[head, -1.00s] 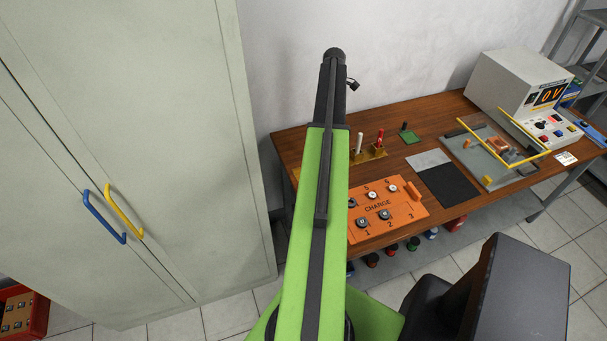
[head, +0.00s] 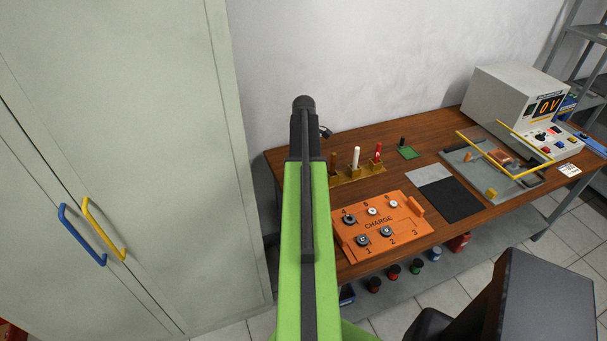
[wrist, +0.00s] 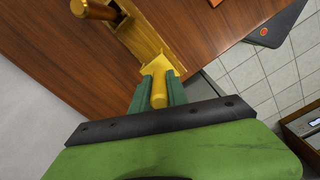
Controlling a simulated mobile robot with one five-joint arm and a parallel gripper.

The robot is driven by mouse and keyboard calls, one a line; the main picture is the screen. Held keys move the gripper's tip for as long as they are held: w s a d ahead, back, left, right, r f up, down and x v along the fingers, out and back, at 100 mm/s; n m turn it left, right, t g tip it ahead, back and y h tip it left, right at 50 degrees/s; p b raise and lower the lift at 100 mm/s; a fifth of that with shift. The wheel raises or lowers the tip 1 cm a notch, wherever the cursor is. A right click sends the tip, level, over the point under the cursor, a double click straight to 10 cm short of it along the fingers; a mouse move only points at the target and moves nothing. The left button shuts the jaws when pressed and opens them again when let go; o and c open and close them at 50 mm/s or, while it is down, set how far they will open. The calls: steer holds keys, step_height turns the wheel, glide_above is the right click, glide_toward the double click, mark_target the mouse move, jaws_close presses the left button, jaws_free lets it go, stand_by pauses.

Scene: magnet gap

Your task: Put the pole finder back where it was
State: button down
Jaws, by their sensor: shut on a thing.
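My gripper (wrist: 159,92) is shut on a yellow cylindrical handle (wrist: 159,98), seen between its two teal fingers in the wrist view. I take this handle to be the pole finder. Its far end is at the brass rack (wrist: 143,42); I cannot tell whether it is seated there or just above it. A brass-brown cylinder (wrist: 95,8) stands farther along the rack. In the head view the rack (head: 345,178) holds a brown, a white (head: 356,158) and a red-topped tool. My arm hides the rack's left end, my gripper and the held handle there.
A tall cabinet (head: 130,150) stands left.

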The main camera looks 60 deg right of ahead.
step_height(320, 180, down, 2)
steer(key=shift+f+b, duration=0.25)
steer(key=shift+b, duration=0.25)
steer(key=shift+r, duration=0.25)
steer(key=shift+f, duration=0.15)
steer(key=c, duration=1.3)
jaws_free()
step_height(320, 180, up, 12)
steer(key=p, duration=1.2)
steer(key=shift+r+p, duration=0.25)
steer(key=shift+p, duration=0.1)
steer(key=shift+f, duration=0.1)
